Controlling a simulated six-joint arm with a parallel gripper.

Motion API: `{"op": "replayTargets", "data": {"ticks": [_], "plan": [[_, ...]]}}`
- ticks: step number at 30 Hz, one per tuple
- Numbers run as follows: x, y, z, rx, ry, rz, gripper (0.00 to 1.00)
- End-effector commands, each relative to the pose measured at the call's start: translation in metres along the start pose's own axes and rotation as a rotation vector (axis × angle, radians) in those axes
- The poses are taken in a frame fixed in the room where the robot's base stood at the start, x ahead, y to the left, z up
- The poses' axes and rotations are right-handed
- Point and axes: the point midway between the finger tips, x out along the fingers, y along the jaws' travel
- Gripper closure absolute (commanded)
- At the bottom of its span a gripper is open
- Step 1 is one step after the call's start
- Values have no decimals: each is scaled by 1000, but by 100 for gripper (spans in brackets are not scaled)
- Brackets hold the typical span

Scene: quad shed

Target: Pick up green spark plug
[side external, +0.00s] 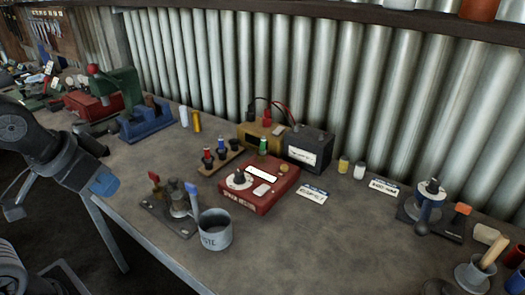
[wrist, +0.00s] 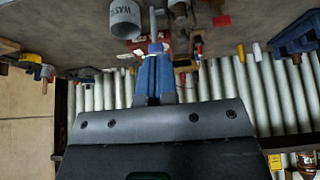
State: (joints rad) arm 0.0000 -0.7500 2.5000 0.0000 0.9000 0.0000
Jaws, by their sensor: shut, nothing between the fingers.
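The green spark plug (side external: 263,146) stands upright at the back edge of the red spark tester (side external: 262,205) in the side view. I cannot make it out in the wrist view. My gripper (side external: 104,184) is at the left in the side view, above the bench's front edge and well away from the plug. Its blue fingers (wrist: 152,78) are shut together and empty in the wrist view.
A wooden rack (side external: 232,160) with red and blue plugs stands left of the tester. A grey waste cup (side external: 215,232) and a small lever fixture (side external: 165,212) stand in front. The bench's left middle is clear.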

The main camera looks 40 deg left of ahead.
Motion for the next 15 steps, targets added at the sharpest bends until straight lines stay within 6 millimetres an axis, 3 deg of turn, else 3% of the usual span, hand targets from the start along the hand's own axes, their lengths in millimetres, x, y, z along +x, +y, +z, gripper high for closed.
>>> {"op": "replayTargets", "data": {"ticks": [10,15], "plan": [[0,0,0,0,0,0,100],[0,0,0,0,0,0,85]]}}
